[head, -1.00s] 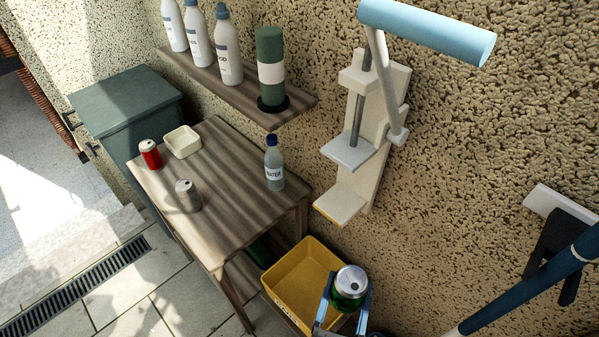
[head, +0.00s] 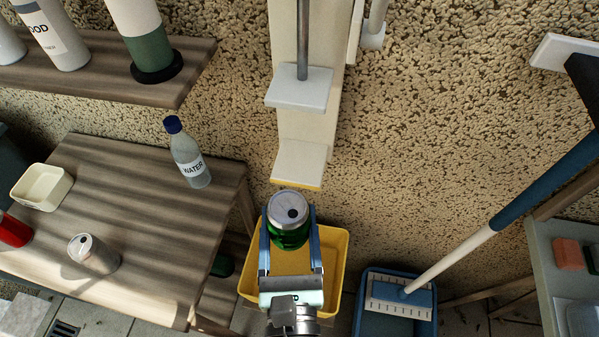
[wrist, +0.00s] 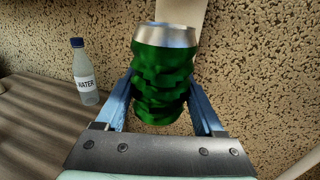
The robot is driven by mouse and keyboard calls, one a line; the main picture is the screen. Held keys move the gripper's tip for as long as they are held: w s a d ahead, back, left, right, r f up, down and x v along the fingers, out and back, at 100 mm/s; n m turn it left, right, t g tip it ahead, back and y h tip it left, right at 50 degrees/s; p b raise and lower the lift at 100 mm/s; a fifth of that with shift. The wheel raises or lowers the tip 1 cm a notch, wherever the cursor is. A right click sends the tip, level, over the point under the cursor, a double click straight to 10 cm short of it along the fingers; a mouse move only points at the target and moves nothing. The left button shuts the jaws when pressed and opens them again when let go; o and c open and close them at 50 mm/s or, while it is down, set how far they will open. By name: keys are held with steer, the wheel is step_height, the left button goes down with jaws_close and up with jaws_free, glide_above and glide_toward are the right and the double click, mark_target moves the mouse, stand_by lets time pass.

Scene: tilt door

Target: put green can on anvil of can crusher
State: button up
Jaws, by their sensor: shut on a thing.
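My gripper (head: 288,237) is shut on a green can (head: 287,236) with a silver top. The can is upright with crumpled sides, as the wrist view (wrist: 165,75) shows. The wall-mounted can crusher (head: 306,115) stands just beyond it. Its lower plate, the anvil (head: 301,160), has a yellow front edge and looks bare. The upper plate (head: 299,88) hangs above it on a rod, with a gap between. In the head view the can appears just below and in front of the anvil, apart from it. The crusher's handle is out of view at the top.
A wooden table (head: 130,200) at left holds a water bottle (head: 188,155), a silver can (head: 92,254), a red can (head: 14,229) and a small tray (head: 42,187). A yellow bin (head: 333,262) lies below my gripper.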

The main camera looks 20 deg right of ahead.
steer(key=shift+s+d+r+m+h+b, duration=0.2)
steer(key=shift+s+d+m+h+b, duration=0.1)
steer(key=shift+s+d+h+b, duration=0.25)
steer(key=shift+w+d+r, duration=0.15)
steer(key=shift+w, duration=0.05)
steer(key=p+x, duration=0.1)
steer(key=x, duration=0.4)
steer(key=p+x, duration=0.2)
steer(key=x, duration=0.4)
steer(key=p+x, duration=0.1)
steer(key=x, duration=0.5)
steer(key=shift+w+d+f+p, duration=0.15)
steer(key=shift+w+f+p, duration=0.05)
steer(key=shift+f+p, duration=0.15)
step_height(320, 180, down, 4)
steer(key=b, duration=0.3)
steer(key=shift+r, duration=0.25)
steer(key=shift+f, duration=0.15)
steer(key=o, duration=1.5)
